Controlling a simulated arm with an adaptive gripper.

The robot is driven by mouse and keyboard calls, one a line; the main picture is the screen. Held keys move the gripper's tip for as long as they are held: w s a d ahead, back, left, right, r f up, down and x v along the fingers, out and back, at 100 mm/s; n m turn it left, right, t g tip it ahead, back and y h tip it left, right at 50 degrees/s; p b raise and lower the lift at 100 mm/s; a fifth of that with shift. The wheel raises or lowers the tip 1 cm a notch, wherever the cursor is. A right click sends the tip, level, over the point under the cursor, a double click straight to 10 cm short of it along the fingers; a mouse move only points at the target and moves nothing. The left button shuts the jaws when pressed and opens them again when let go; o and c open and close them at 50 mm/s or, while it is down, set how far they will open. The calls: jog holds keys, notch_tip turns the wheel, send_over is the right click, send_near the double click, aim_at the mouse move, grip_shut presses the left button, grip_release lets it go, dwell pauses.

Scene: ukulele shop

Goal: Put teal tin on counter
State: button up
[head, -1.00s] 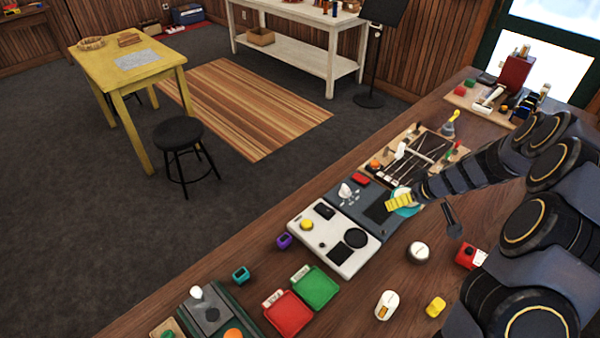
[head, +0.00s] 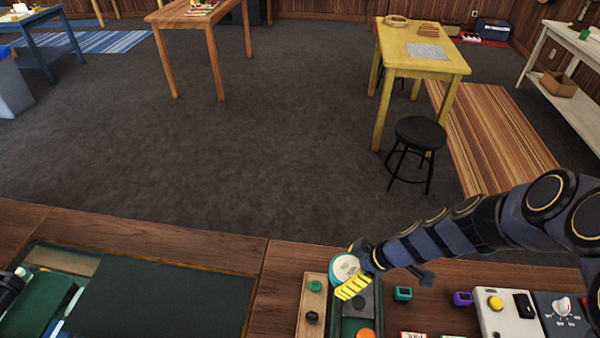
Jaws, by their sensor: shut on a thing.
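The teal tin (head: 345,267) has a pale round lid with small print and a teal rim. My gripper (head: 352,287), with yellow ribbed fingers, is shut on it. The fingers cover part of the tin. The tin shows above the dark green pedal or tray (head: 349,326) near the counter's far edge; the gap below it cannot be judged. The wooden counter (head: 284,265) runs across the bottom of the head view.
A board with green and black knobs (head: 312,302) lies left of the gripper. A teal gadget (head: 402,294), a purple gadget (head: 462,298) and a white panel (head: 506,322) sit to the right. A dark green inset panel (head: 160,300) is left. Bare wood lies between it and the board.

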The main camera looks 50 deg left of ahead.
jog(key=s+a+n+g+h, duration=0.1)
jog(key=s+a+n, duration=0.15)
jog(key=s, duration=0.55)
jog(key=s+a+n+g+h, duration=0.1)
jog(key=s+n, duration=0.3)
jog(key=s, duration=0.3)
send_over(243, 278)
jog(key=w, duration=0.1)
jog(key=shift+h, duration=0.3)
jog(key=f, duration=0.9)
jog(key=shift+d, duration=0.4)
jog(key=shift+a+f, duration=0.1)
jog(key=shift+f, duration=1.6)
jog(key=shift+w, duration=0.1)
jog(key=shift+f, duration=0.15)
jog(key=o, duration=1.1)
